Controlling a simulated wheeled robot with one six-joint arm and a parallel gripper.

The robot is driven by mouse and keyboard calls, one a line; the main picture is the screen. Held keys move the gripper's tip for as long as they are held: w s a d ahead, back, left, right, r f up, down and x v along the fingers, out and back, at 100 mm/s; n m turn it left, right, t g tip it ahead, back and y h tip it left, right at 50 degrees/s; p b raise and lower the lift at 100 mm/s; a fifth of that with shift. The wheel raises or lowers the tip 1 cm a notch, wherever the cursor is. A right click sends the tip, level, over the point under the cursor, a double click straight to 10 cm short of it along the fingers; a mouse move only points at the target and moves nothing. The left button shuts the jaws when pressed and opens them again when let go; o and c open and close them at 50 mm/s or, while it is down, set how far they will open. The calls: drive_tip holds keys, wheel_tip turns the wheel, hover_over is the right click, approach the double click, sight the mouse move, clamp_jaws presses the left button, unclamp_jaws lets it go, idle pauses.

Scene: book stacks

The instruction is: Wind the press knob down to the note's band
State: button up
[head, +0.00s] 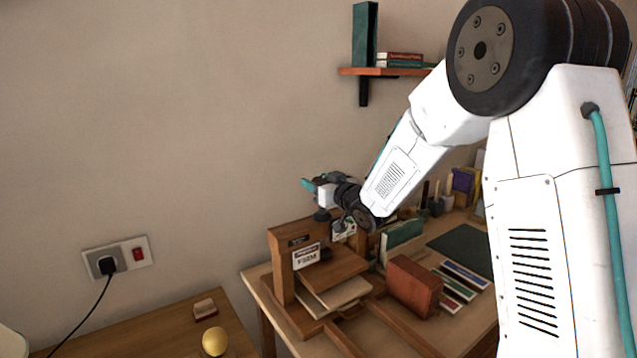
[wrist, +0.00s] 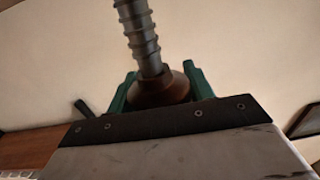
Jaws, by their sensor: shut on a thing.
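The wooden press (head: 283,262) stands at the left end of the desk in the head view, with boards between its top beam and base. A white card (head: 306,256) on its front has a red strip and seems to read "FIRM". My gripper (head: 322,190) is above the press beam. In the wrist view its green fingers (wrist: 160,88) are shut on the brown knob (wrist: 163,91), one on each side. A grey threaded screw (wrist: 139,33) runs out of the knob. The knob is too hidden by my gripper to make out in the head view, and no height scale is legible.
A small coloured card (head: 343,231) is behind the press, partly hidden by my arm. A red-brown block (head: 413,286) and a green book (head: 401,241) stand to the right. A dark green mat (head: 462,248) lies beyond. A wall shelf (head: 388,72) holds books above.

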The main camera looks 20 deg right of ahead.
drive_tip(key=shift+h, duration=0.3)
drive_tip(key=m+h, duration=0.2)
drive_tip(key=h, duration=0.1)
drive_tip(key=m+h, duration=0.2)
drive_tip(key=h, duration=0.1)
drive_tip(key=m+h, duration=0.2)
drive_tip(key=h, duration=0.1)
drive_tip(key=shift+d+m+t+h, duration=0.3)
drive_tip(key=shift+d, duration=0.05)
drive_tip(key=m+g+h, duration=0.1)
drive_tip(key=h, duration=0.1)
drive_tip(key=m+g+h, duration=0.1)
drive_tip(key=m+h, duration=0.1)
drive_tip(key=m+g+h, duration=0.1)
drive_tip(key=m+h, duration=0.1)
drive_tip(key=shift+s+d+r+h, duration=0.1)
drive_tip(key=shift+d+r+h, duration=0.1)
drive_tip(key=shift+d+h, duration=0.2)
drive_tip(key=shift+g+h, duration=0.3)
drive_tip(key=shift+d, duration=0.1)
drive_tip(key=o, duration=1)
drive_tip(key=shift+f, duration=0.1)
drive_tip(key=shift+s, duration=0.15)
drive_tip(key=v, duration=0.7)
drive_tip(key=shift+s+a, duration=0.25)
drive_tip(key=shift+a, duration=0.05)
